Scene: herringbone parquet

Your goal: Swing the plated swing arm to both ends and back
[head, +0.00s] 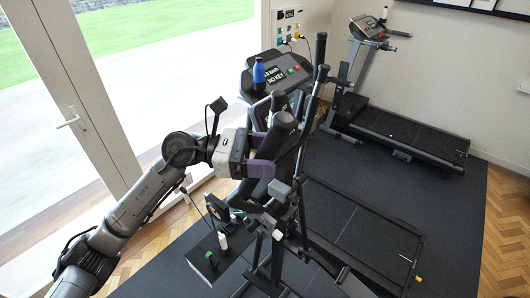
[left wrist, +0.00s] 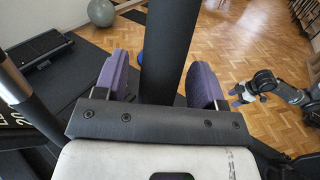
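A dark upright bar (left wrist: 166,45) of the exercise machine, which I take to be the swing arm, runs between the purple fingers of my left gripper (left wrist: 160,82) in the left wrist view. The fingers are apart on either side of it, with a narrow gap at the left finger. In the head view my left gripper (head: 262,155) reaches the machine from the left, beside its dark padded uprights (head: 284,133). The bar's contact with the fingers is partly hidden there. My right gripper (left wrist: 237,97) shows small at the right of the left wrist view, its purple fingertips apart and empty.
A console with a blue bottle (head: 259,71) stands behind the machine. A black stand (head: 205,262) with small bottles is below my left arm. A treadmill (head: 410,135) stands at the back right. A grey ball (left wrist: 101,12) lies on the parquet.

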